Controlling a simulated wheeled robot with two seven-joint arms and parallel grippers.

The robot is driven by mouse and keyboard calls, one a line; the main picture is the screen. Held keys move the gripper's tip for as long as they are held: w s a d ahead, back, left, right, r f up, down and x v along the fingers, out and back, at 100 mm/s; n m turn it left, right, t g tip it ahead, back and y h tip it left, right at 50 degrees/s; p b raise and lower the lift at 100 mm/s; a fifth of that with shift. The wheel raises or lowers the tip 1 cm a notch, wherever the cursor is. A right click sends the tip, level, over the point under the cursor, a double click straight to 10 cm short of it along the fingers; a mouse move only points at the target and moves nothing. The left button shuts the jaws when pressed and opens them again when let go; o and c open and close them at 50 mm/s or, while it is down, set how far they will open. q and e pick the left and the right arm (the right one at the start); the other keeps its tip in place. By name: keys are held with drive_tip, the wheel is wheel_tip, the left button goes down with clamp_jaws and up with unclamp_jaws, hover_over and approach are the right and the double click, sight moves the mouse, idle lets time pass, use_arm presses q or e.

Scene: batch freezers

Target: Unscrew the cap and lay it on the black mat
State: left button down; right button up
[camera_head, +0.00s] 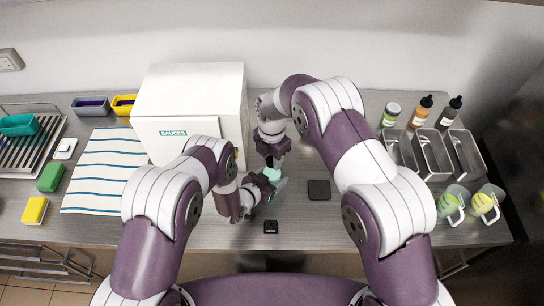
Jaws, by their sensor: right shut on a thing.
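A small pale-teal container (272,174) is at the middle of the counter, between my two grippers and partly covered by them. My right gripper (272,160) points down from above and is shut at the container's top; the cap is hidden in its fingers. My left gripper (268,185) is low at the container's side, from the left; its fingers are too small and covered to tell whether they are shut. The black mat (319,190) is a small dark square lying bare on the counter, right of the container.
A white box marked SAUCES (187,105) stands close behind my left arm. A small black item (271,227) lies near the front edge. Metal bins (433,155), bottles (420,112) and jugs (485,205) stand at right. A striped towel (103,172) lies at left. The counter around the mat is clear.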

drive_tip(key=shift+r, duration=1.05)
wheel_tip(320, 180, up, 4)
drive_tip(key=shift+f, duration=0.25)
drive_tip(key=shift+r, duration=0.25)
use_arm(q)
drive_tip(key=shift+c, duration=0.4)
unclamp_jaws()
